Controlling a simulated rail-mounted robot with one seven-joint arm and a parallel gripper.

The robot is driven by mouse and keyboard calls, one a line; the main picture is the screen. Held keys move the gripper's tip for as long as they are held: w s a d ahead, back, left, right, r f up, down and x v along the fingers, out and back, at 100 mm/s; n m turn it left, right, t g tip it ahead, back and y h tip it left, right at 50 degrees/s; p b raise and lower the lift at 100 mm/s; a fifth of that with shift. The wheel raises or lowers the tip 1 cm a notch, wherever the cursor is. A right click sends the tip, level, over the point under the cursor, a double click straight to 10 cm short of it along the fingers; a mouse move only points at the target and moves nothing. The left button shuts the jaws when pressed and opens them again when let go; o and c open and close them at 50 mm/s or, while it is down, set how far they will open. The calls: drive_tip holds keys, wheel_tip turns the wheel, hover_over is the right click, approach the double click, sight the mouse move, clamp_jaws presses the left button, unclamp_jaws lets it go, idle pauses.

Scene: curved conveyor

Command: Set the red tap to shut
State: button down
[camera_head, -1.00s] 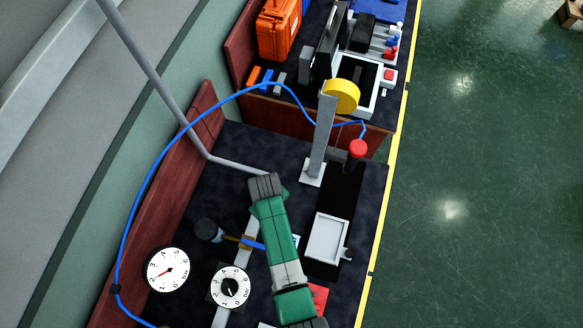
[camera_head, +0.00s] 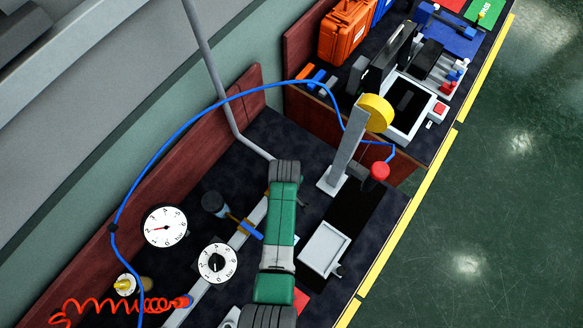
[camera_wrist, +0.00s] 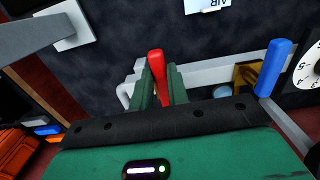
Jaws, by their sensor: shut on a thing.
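The red tap's handle (camera_wrist: 157,75) shows in the wrist view as a red lever on a grey-white pipe. My gripper (camera_wrist: 162,82) has its green fingers on either side of the handle and is shut on it. The handle points mostly up the picture there; its lower end is hidden by my gripper. In the head view my green and grey arm covers the red tap and my fingertips cannot be made out. A blue-handled tap (camera_wrist: 275,68) stands to the right on the same pipe in the wrist view, apart from my gripper.
Two round gauges (camera_head: 165,227) (camera_head: 217,263) stand left of my arm. A grey post with a yellow disc (camera_head: 376,113) and a red-knobbed lever (camera_head: 378,172) stand to the right. A blue hose (camera_head: 170,135) arches over the bench; a red coiled hose (camera_head: 110,305) lies front left.

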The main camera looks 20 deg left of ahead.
idle(0.3)
drive_tip(key=c, duration=1.4)
unclamp_jaws()
drive_tip(key=shift+o, duration=0.2)
drive_tip(key=shift+r, duration=0.1)
wheel_tip(320, 180, up, 8)
drive_tip(key=shift+f+p, duration=0.15)
drive_tip(key=shift+p, duration=0.45)
